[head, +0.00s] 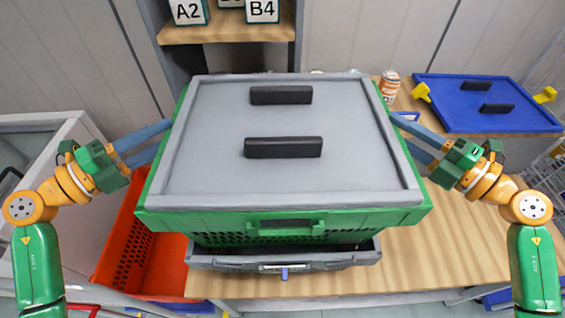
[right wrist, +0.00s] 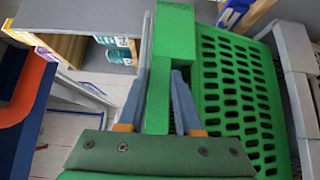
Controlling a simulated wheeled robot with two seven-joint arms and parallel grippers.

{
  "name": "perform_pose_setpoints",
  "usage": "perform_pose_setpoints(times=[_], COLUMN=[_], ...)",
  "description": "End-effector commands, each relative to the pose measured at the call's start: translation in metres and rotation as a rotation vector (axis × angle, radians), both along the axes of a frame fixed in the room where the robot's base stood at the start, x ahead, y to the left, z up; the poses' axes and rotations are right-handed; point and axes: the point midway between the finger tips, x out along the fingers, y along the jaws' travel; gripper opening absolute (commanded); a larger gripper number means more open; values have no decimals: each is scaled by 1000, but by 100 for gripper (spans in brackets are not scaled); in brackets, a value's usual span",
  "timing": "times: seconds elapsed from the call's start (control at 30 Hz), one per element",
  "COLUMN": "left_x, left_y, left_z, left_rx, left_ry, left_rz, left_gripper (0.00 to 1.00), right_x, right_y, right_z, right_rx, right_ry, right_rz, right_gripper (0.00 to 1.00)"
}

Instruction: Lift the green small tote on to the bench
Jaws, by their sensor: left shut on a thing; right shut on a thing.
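The green small tote (head: 205,221) is in the middle of the head view, with a grey lid (head: 285,180) bearing two black handles. It overlaps the wooden bench (head: 455,240) and a grey container (head: 222,259) beneath it. Whether it touches that container I cannot tell. My left gripper (head: 152,140) is shut on the tote's left side. My right gripper (head: 412,138) is shut on its right side. In the right wrist view, the fingers (right wrist: 160,105) are on either side of a green edge piece, beside the tote's perforated wall (right wrist: 235,95). The left fingertips are partly hidden.
An orange tote (head: 155,268) is at the lower left. A shelf (head: 225,33) with labelled boxes is behind. The bench's right part is bare.

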Motion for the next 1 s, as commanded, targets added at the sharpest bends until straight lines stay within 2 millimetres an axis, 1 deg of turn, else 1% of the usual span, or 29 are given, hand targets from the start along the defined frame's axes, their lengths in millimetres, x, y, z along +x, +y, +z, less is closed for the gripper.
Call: perform_pose_setpoints(times=[0.53,0.7,0.77,0.87,1.0], left_x=[0,0,0,0,0], left_y=[0,1,1,1,1], left_z=[-3,0,4,16,40], left_rx=[2,2,2,2,1], left_ry=[5,3,3,1,1], left_rz=[1,2,2,2,2], left_gripper=[0,0,0,0,0], right_x=[0,0,0,0,0], right_y=[0,-1,-1,-1,-1], right_z=[-2,0,4,16,40], right_rx=[-3,-1,-1,-1,0], right_ry=[4,3,3,2,0], right_rz=[-1,-2,-2,-2,-2], right_gripper=[0,0,0,0,0])
